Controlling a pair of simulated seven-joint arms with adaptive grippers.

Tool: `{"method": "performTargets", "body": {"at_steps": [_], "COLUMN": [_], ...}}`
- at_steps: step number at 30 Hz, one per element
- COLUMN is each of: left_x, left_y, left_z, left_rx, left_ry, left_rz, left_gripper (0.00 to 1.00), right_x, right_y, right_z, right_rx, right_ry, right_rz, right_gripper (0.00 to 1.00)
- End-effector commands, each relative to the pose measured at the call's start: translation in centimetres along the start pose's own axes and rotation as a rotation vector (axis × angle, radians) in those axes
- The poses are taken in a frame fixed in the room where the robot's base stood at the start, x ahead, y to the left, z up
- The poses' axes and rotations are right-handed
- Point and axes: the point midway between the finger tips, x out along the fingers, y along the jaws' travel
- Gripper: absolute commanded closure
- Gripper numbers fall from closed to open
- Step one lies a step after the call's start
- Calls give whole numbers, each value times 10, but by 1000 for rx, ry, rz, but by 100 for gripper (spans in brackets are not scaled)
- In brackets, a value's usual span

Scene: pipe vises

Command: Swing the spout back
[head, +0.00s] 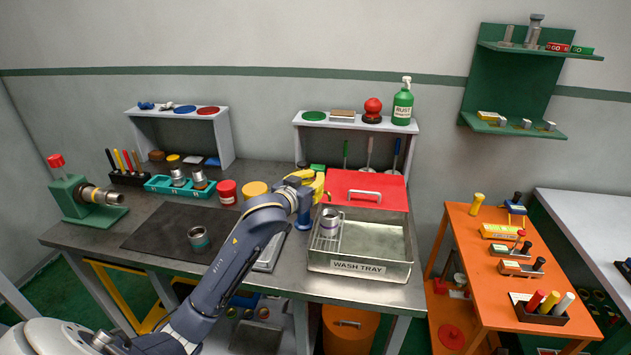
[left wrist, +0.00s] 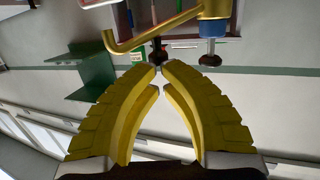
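The brass-yellow spout (left wrist: 155,35) crosses the top of the left wrist view, with a bent free end at the left and a blue collar (left wrist: 213,28) under its right end. My left gripper (left wrist: 160,68) has its yellow fingers brought together at the tips, with nothing visible held between them. The spout appears just beyond the fingertips; I cannot tell whether they touch. In the head view the left gripper (head: 319,180) is above the bench, behind the wash tray's left end. There the spout is hard to separate from the yellow fingers. My right gripper is not in view.
The wash tray (head: 395,268) has a rack with a metal fitting (head: 329,222) in it. A red panel with a handle (head: 367,186) lies behind. A green vise (head: 75,198), a teal tray and red and yellow cans stand left. A small shelf (head: 345,122) stands behind.

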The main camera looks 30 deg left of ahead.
Motion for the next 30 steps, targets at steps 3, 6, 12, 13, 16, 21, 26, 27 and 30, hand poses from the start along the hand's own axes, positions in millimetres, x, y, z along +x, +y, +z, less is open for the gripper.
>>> {"method": "performTargets", "body": {"at_steps": [3,6,12,13,16,21,26,27,30], "left_x": [0,0,2,2,2,3,4,4,4], "left_y": [0,0,2,2,0,0,-1,-1,-2], "left_z": [0,0,0,0,0,0,-1,-1,-1], "left_rx": [0,-1,-8,-9,-10,-14,-19,-20,-23], "left_ry": [0,0,0,0,0,0,0,0,1], "left_rz": [0,-2,-34,-42,-57,-80,-107,-114,-134], "left_gripper": [100,100,100,100,100,100,100,100,100], "right_x": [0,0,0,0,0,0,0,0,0], "right_y": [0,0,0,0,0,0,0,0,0], "right_z": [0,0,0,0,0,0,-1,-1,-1], "right_rx": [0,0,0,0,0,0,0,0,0], "right_ry": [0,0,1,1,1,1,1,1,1], "right_rz": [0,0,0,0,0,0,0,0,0], "right_gripper": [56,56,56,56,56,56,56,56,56]}}
